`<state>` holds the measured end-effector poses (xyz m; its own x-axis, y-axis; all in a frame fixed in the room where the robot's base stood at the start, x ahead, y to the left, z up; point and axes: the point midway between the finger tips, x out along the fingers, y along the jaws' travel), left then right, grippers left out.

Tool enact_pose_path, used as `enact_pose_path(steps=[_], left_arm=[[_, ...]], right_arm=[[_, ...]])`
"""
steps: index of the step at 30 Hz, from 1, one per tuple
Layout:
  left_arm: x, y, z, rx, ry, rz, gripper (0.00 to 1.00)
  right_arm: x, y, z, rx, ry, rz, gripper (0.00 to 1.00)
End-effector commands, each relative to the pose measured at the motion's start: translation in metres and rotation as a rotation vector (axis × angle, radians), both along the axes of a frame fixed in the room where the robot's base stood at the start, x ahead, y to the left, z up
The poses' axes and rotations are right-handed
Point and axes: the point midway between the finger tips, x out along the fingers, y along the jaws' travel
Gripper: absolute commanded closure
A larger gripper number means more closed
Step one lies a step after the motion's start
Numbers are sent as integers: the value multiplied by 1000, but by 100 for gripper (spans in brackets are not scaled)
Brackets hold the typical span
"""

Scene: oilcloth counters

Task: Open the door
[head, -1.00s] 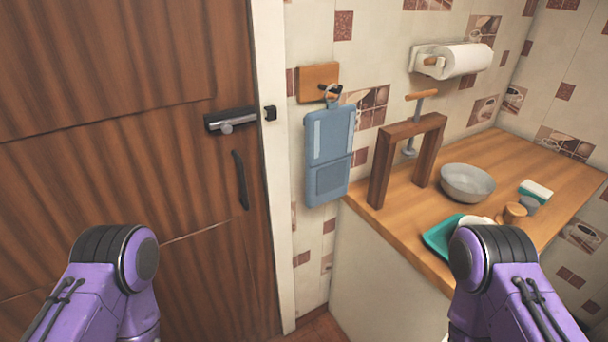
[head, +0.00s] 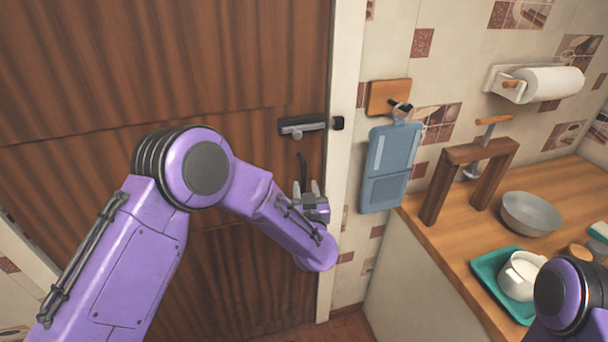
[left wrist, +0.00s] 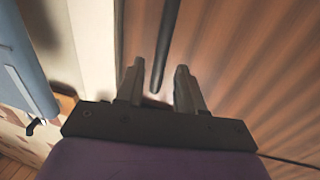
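The brown wooden door (head: 150,60) is shut in its white frame (head: 346,60). A slide latch with a metal bolt (head: 303,126) sits near its right edge, with a black catch (head: 338,123) on the frame. The dark vertical door handle (head: 302,168) is below the latch, its lower part hidden by my left gripper (head: 307,188). In the left wrist view the gripper (left wrist: 160,68) is open, and the handle (left wrist: 165,45) lines up with the gap between its fingers. I cannot tell whether they touch it. My right gripper is out of view.
A blue cutting board (head: 388,170) hangs on the tiled wall right of the frame. The wooden counter (head: 450,250) at the right holds a wooden stand (head: 478,165), a grey bowl (head: 530,213) and a teal tray (head: 488,270) with a white vessel (head: 519,275).

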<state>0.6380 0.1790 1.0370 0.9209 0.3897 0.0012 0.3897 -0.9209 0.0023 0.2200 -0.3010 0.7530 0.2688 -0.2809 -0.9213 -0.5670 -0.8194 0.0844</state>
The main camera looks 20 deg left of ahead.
Motion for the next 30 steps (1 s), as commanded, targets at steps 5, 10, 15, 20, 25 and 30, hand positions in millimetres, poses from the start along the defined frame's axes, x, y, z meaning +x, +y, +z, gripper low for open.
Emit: enact_pose_path(steps=[5, 10, 15, 20, 25, 30], left_arm=[[31, 13, 2, -2, 2, 0, 62], [43, 18, 0, 0, 3, -1, 62], [44, 18, -2, 0, 3, -2, 62], [44, 18, -1, 0, 3, -2, 95], [44, 18, -1, 0, 3, -3, 100], [48, 19, -2, -1, 1, 5, 100]], right_arm=[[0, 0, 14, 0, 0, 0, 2], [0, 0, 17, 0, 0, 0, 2], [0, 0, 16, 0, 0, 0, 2], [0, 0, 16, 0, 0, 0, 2], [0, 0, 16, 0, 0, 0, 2], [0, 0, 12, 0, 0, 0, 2]])
